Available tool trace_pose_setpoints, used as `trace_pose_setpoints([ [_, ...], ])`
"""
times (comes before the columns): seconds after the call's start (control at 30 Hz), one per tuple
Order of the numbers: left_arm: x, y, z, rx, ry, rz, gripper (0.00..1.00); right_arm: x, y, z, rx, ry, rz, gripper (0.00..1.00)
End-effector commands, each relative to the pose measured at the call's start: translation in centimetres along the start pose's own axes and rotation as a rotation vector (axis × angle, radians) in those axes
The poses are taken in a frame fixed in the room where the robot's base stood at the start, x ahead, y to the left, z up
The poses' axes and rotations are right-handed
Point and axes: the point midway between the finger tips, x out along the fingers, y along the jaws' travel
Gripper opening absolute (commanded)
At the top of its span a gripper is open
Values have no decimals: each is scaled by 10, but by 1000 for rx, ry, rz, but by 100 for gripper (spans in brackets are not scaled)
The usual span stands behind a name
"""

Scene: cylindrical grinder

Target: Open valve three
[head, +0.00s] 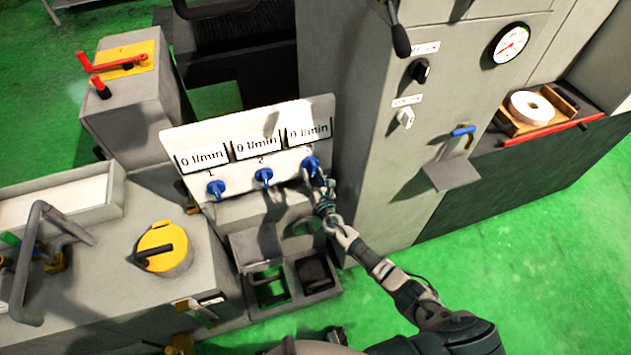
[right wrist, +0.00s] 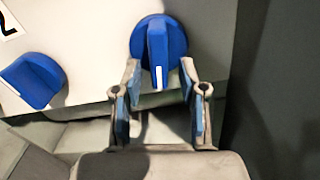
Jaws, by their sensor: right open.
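Valve three is a blue knob (head: 310,163) under the number 3 on the white panel (head: 185,143), at the panel's right end. Its display reads 0 l/min. My right gripper (head: 318,182) is at this knob. In the right wrist view the knob (right wrist: 158,50) has a raised handle bar pointing down, with a white mark at its lower end. The right gripper's open fingers (right wrist: 160,82) stand on either side of the bar's lower end, with gaps visible; contact cannot be told. Blue knobs one (head: 216,189) and two (head: 264,177) sit to the left. My left gripper is not in view.
Knob two (right wrist: 35,80) is close to the left of my gripper in the right wrist view. A grey cabinet (head: 365,150) with switches and a gauge (head: 509,44) stands right of the panel. An open-topped box (head: 285,285) lies below the panel.

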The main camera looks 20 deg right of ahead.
Motion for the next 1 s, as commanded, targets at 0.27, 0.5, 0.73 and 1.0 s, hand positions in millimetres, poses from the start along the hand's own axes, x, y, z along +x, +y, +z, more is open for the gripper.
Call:
trace_pose_setpoints([
  [0.27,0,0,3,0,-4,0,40,-51,-1,-2,0,4,1,42],
  [0.5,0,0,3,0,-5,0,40,-98,-1,-4,0,6,0,42],
  [0.73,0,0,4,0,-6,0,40,-115,-1,-4,0,5,0,42],
  [1.0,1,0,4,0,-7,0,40,-115,-1,-3,-1,5,0,42],
])
